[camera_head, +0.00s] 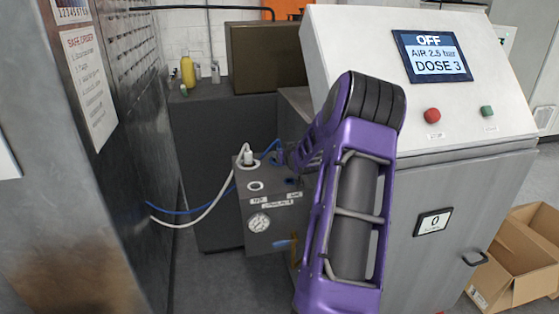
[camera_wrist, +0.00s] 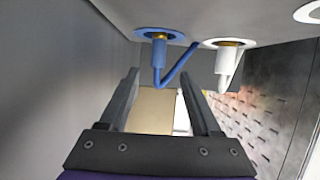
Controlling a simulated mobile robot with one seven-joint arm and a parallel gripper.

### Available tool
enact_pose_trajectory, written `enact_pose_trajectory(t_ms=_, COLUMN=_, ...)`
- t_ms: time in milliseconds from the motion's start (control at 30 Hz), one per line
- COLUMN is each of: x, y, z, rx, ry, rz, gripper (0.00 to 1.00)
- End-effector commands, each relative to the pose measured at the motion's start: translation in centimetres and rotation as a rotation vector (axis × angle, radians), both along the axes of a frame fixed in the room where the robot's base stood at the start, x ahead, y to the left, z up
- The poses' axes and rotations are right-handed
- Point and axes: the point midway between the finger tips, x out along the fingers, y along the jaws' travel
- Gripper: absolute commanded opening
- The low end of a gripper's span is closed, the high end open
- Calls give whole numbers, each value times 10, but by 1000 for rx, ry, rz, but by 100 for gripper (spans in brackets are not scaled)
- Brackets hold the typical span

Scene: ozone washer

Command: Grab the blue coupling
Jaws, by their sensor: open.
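The blue coupling (camera_wrist: 159,58) sits upright in its round blue-ringed port in the wrist view, with a brass collar and a blue hose. My gripper (camera_wrist: 160,80) is open and empty. Its two dark fingers lie to either side of the blue coupling's line in the picture, with the coupling just past the fingertips. I cannot tell the exact gap. In the head view my purple arm reaches toward the grey box (camera_head: 262,212), and the blue coupling is hidden behind my arm and wrist; only its blue hose (camera_head: 268,148) shows.
A white coupling (camera_wrist: 222,66) with its hose stands close beside the blue one; it also shows in the head view (camera_head: 248,158). The box has a gauge (camera_head: 259,222). A grey cabinet wall stands left, the washer (camera_head: 470,200) with its screen right. Cardboard boxes (camera_head: 520,255) lie lower right.

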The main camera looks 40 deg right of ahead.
Motion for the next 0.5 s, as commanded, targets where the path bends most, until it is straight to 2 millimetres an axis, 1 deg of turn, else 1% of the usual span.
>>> enact_pose_trajectory(t_ms=33, x=7, y=-4, z=-5, rx=1, ry=-1, rz=1, gripper=64)
enact_pose_trajectory(t_ms=100, x=13, y=-7, z=-7, rx=2, ry=0, rz=1, gripper=64)
enact_pose_trajectory(t_ms=367, x=26, y=-15, z=-13, rx=1, ry=0, rz=0, gripper=64)
enact_pose_trajectory(t_ms=500, x=41, y=-26, z=-20, rx=2, ry=-1, rz=-1, gripper=64)
